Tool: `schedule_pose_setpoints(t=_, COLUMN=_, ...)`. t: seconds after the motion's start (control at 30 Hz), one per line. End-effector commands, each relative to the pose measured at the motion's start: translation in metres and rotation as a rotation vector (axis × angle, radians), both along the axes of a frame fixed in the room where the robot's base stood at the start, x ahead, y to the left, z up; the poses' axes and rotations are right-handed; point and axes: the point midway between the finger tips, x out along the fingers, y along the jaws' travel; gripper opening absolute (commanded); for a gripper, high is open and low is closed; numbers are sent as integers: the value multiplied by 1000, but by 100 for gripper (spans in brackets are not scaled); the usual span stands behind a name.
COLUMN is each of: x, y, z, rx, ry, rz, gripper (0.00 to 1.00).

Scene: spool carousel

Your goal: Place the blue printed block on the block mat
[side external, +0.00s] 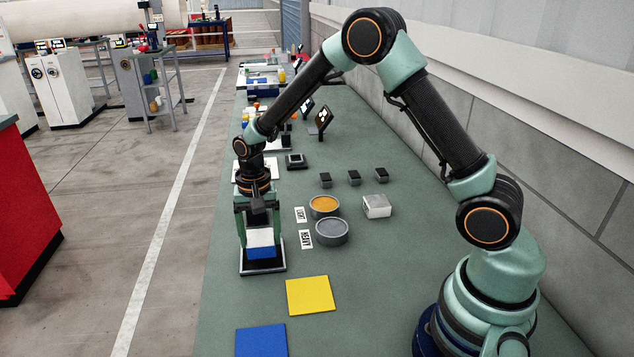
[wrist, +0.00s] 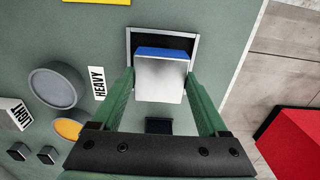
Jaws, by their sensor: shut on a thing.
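The block (side external: 262,253) shows a blue lower face and a pale upper part. It is at a dark, light-rimmed tray (side external: 263,270); I cannot tell if it rests on it or is just above. In the wrist view the block (wrist: 161,52) shows a silvery face and a blue edge, in front of the tray (wrist: 194,33). My gripper (side external: 260,234) points down with its green fingers on either side of the block, shut on it; the fingers also show in the wrist view (wrist: 160,80). A yellow mat (side external: 310,295) and a blue mat (side external: 262,341) lie flat and bare; neither is labelled.
An orange-topped round dish (side external: 324,206) and a grey one (side external: 331,232) stand to the right, beside LIGHT (side external: 300,214) and HEAVY (side external: 306,239) labels. A silvery block (side external: 376,206) and several small dark-topped blocks lie beyond. The bench around the mats is clear.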

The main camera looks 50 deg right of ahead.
Motion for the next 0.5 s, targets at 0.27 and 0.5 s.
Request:
schedule_pose_setpoints(t=0.27, x=1, y=0, z=-20, rx=0, ry=-3, rz=0, gripper=0)
schedule_pose_setpoints(t=0.5, x=1, y=0, z=-21, rx=1, ry=-2, rz=0, gripper=0)
